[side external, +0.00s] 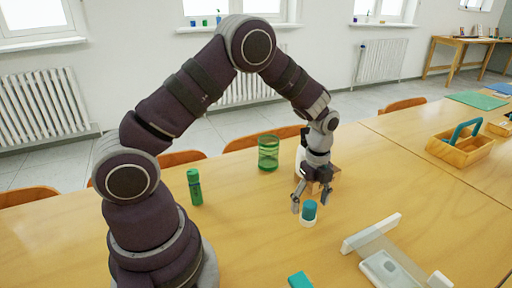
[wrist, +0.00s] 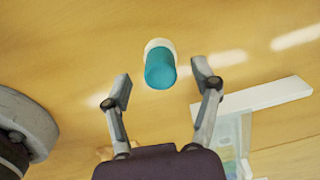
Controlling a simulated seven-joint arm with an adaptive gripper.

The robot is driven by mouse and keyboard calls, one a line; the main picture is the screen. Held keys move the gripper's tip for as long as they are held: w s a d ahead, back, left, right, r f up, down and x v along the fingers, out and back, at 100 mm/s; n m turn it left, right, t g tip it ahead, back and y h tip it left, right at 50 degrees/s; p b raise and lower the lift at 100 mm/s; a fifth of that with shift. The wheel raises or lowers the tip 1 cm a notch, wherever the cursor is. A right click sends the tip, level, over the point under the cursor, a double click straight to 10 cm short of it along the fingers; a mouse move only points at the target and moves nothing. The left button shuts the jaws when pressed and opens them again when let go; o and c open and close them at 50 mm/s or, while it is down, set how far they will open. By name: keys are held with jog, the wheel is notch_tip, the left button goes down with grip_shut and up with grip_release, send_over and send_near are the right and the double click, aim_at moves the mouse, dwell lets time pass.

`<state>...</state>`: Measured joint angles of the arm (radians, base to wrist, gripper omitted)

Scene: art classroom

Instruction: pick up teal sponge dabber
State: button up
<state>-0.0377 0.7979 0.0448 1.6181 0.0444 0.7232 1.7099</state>
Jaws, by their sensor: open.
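The teal sponge dabber (side external: 309,211) stands upright on the table, a teal top over a white base. In the wrist view the dabber (wrist: 160,68) is at the upper middle, just past the fingertips and between their lines. My gripper (side external: 311,204) is open and points down close above the dabber; its fingers also show in the wrist view (wrist: 161,84), spread apart with nothing between them. I cannot tell from the views whether a finger touches the dabber.
A green bottle (side external: 194,187) and a green mesh cup (side external: 268,153) stand to the left and behind. A white bar (side external: 370,233) and a pale case (side external: 385,268) lie to the right. A teal block (side external: 299,281) is at the front edge. A wooden caddy (side external: 462,150) is far right.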

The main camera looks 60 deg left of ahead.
jog(key=shift+f, duration=0.9)
jog(key=c, duration=1)
